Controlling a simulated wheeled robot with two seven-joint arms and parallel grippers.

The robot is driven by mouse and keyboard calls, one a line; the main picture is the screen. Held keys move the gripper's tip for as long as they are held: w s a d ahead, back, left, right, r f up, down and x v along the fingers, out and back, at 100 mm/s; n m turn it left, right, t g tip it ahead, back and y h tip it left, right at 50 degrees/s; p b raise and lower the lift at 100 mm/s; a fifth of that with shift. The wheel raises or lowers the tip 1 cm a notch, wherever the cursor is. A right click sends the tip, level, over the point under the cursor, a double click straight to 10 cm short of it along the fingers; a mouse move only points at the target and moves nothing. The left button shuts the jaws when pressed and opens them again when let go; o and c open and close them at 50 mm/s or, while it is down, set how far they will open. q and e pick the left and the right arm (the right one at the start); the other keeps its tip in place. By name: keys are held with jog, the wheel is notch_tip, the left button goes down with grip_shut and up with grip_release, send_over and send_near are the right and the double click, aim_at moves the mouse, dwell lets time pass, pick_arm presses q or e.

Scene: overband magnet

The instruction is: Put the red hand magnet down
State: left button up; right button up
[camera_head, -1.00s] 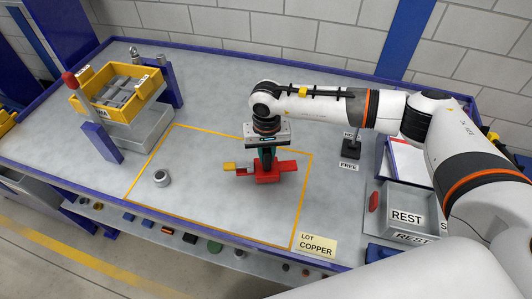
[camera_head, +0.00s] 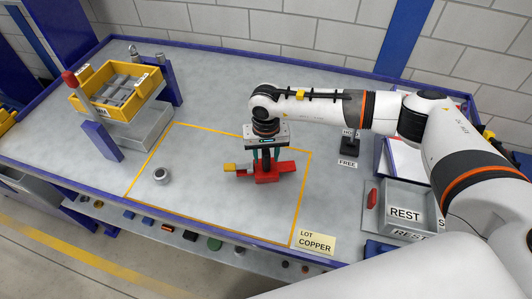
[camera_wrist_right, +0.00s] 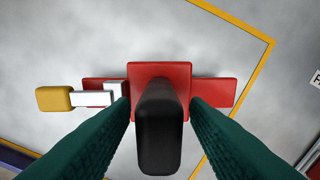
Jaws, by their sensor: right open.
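The red hand magnet (camera_head: 285,168) rests on the grey bench inside the yellow outline. In the right wrist view its red body (camera_wrist_right: 160,72) lies below, with a black handle (camera_wrist_right: 158,135) pointing up toward the camera. A yellow-tipped lever with white pieces (camera_wrist_right: 54,99) sticks out on its left. My right gripper (camera_head: 265,156) is directly above the magnet. Its two green fingers stand apart on either side of the black handle, with gaps visible beside it. My left gripper is not in view.
A small round metal piece (camera_head: 161,175) stands inside the outline at left. A yellow bin (camera_head: 88,106) sits on a stand at the back left. A grey REST tray (camera_head: 410,210) and a black stand marked FREE (camera_head: 350,148) are at right. Bench around the magnet is clear.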

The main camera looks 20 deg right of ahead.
notch_tip(320, 180, up, 11)
jog(key=b, duration=0.4)
jog(key=shift+f, duration=0.1)
jog(key=shift+r, duration=0.65)
